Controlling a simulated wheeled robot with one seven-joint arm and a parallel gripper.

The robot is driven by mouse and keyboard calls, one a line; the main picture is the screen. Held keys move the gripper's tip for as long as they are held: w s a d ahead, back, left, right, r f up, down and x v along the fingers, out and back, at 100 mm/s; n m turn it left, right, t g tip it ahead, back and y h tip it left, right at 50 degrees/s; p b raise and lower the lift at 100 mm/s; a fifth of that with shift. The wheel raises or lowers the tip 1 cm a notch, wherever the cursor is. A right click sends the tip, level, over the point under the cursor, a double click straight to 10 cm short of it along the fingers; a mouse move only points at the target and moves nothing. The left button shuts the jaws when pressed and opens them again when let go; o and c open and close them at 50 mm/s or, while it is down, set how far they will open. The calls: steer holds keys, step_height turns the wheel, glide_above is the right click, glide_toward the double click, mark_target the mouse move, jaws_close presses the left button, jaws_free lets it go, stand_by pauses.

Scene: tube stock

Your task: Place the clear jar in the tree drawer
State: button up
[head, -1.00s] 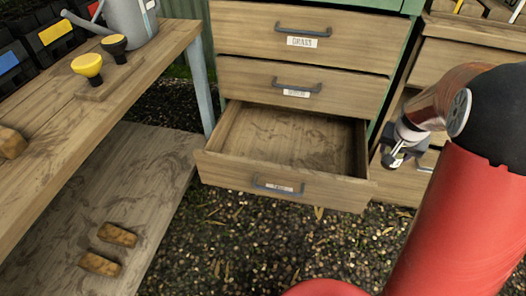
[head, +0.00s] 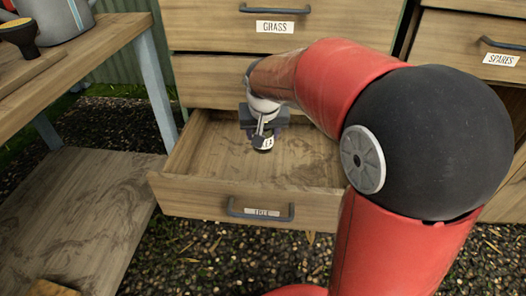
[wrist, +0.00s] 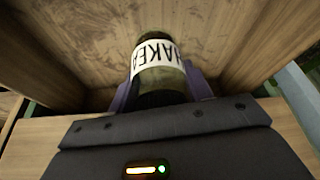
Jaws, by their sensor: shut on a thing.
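My gripper (head: 262,128) is shut on the jar (head: 263,144), a glass jar with dark contents and a white label. In the wrist view the jar (wrist: 158,76) sits between the two purple fingers, its label reading HAKEA upside down. The open bottom drawer (head: 210,193) has a small front label that looks like TREE. My gripper holds the jar over this drawer's interior, towards the back. In the wrist view the drawer's wooden floor and walls surround the jar. I cannot tell whether the jar touches the floor. The drawer looks empty otherwise.
The closed GRASS drawer (head: 350,25) is above, with another closed drawer between. A SPARES drawer (head: 450,45) is at right. A wooden bench (head: 85,60) with a watering can (head: 60,15) stands at left. My red arm hides part of the cabinet.

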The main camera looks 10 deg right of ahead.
step_height(320, 180, down, 11)
steer(key=shift+r+b, duration=0.1)
steer(key=shift+b, duration=1.05)
steer(key=w, duration=0.4)
steer(key=shift+d+r, duration=0.2)
steer(key=shift+d, duration=0.1)
steer(key=w, duration=0.2)
steer(key=w+f, duration=0.1)
steer(key=w, duration=0.1)
steer(key=shift+d+b, duration=0.2)
steer(key=shift+b, duration=0.15)
steer(key=shift+f, duration=0.1)
steer(key=shift+f, duration=0.2)
steer(key=o, duration=1.2)
steer(key=shift+r, duration=0.1)
